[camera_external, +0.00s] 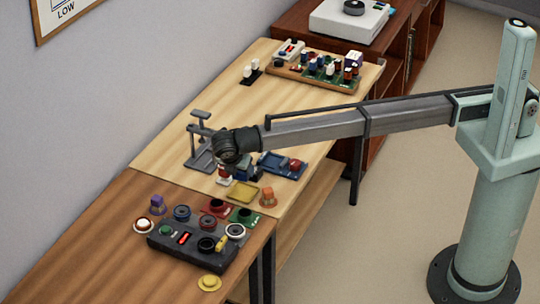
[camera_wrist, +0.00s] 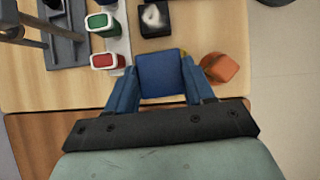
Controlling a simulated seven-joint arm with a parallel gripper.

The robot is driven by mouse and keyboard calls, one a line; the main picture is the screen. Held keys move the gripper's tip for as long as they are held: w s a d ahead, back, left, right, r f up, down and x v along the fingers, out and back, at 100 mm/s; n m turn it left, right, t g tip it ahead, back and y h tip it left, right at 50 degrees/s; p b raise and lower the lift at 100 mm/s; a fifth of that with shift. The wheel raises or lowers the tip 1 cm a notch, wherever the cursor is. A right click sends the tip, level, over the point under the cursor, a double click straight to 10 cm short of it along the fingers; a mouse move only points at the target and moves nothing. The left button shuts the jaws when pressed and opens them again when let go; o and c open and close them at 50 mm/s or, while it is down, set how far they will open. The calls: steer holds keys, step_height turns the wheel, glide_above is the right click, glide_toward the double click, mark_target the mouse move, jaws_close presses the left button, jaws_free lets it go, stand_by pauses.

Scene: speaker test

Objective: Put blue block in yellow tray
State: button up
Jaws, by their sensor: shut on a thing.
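The blue block (camera_wrist: 162,75) is between the two blue fingers of my gripper (camera_wrist: 162,84) in the wrist view, with both fingers against its sides. In the external view my gripper (camera_external: 240,170) reaches down over the light table, just behind the yellow tray (camera_external: 242,194). The yellow tray lies flat with no block visible in it. In the wrist view the held block hides most of what is below; only a yellow sliver (camera_wrist: 184,51) shows at its upper right edge. I cannot tell the block's exact height.
An orange piece (camera_external: 268,197) stands right of the tray. A blue tray with a red item (camera_external: 293,164) lies behind it, and a grey stand (camera_external: 200,145) is at left. A white strip with green and red pieces (camera_wrist: 107,61) is close left. A dark control box (camera_external: 190,246) is in front.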

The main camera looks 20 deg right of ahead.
steer(key=shift+f+m, duration=0.1)
steer(key=shift+m, duration=0.2)
steer(key=shift+f, duration=3.2)
steer(key=shift+f, duration=0.15)
steer(key=o, duration=1.2)
steer(key=shift+r, duration=3.5)
